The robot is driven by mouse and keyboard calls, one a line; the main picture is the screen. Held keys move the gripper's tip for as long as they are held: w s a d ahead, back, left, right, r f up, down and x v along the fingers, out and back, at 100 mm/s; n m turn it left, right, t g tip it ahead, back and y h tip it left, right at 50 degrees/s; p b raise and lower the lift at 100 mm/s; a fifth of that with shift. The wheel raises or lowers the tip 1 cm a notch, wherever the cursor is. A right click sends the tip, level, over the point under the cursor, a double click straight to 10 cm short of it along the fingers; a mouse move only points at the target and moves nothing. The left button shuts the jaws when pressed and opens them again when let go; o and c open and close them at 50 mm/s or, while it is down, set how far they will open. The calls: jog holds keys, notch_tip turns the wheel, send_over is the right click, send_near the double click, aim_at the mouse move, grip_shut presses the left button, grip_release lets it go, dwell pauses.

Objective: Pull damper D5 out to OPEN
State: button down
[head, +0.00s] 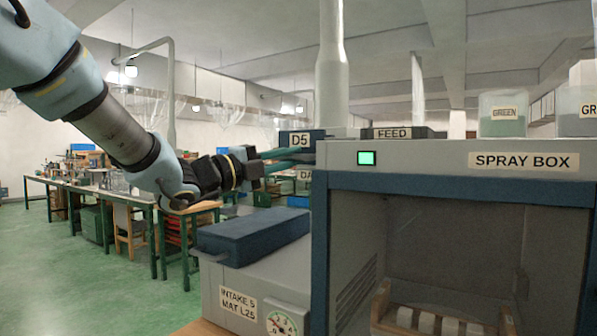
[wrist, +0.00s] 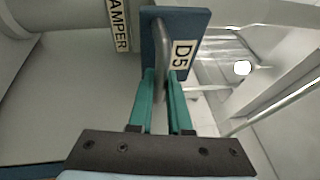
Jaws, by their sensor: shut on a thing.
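The damper D5 plate (head: 300,138) is a dark blue plate with a white D5 label at the upper left corner of the spray box. In the wrist view the plate (wrist: 178,30) carries a grey bar handle (wrist: 161,45). My gripper (head: 306,151) comes in from the left with its teal fingers at the plate. In the wrist view my gripper (wrist: 162,76) is shut on the grey handle, one finger on each side. A DAMPER label (wrist: 119,25) is beside the plate; in the head view it is mostly hidden. No open or shut marking shows.
The spray box (head: 430,158) fills the right, with a lit green lamp (head: 367,158) and a FEED block (head: 403,133) on top. A blue block (head: 254,236) lies on the intake unit (head: 250,272) below my arm. Workbenches (head: 110,195) stand behind; the green floor at left is clear.

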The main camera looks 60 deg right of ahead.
jog(key=shift+a+f, duration=0.1)
jog(key=shift+a, duration=0.05)
jog(key=c, duration=0.8)
grip_release()
jog(key=shift+c, duration=0.2)
jog(key=b+v, duration=0.3)
jog(key=v, duration=0.8)
jog(key=shift+w, duration=0.1)
